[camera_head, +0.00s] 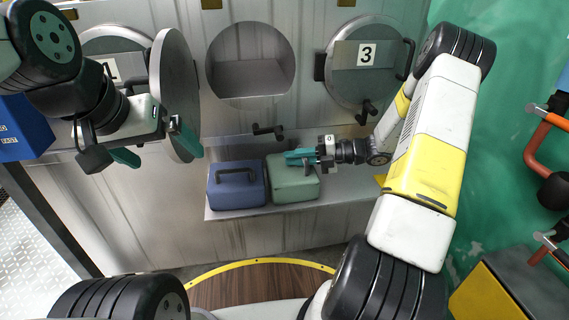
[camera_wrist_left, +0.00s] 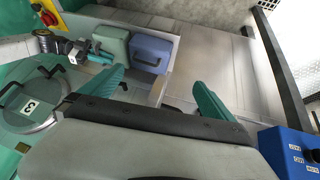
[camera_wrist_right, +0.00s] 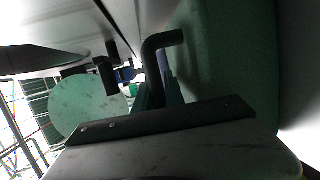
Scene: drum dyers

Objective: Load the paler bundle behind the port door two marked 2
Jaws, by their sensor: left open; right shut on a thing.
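The pale green bundle (camera_head: 292,182), a box-like case, sits on the shelf touching the darker blue bundle (camera_head: 238,188) on its left. My right gripper (camera_head: 300,157) is shut on the green bundle's handle, which shows as a dark bar in the right wrist view. Both bundles also show in the left wrist view: green (camera_wrist_left: 112,45), blue (camera_wrist_left: 150,53). The middle port (camera_head: 250,75) is uncovered, its visible interior empty. A round door (camera_head: 175,95) stands swung out at its left; its number is not visible. My left gripper (camera_head: 155,148) is open and empty beside that door's lower edge.
The right port's door (camera_head: 365,62), marked 3, is shut. The left port's door (camera_head: 108,68) is partly hidden by my left arm and the swung-out door. A dark handle (camera_head: 267,131) projects between the middle port and the shelf (camera_head: 345,190). The shelf's right part is free.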

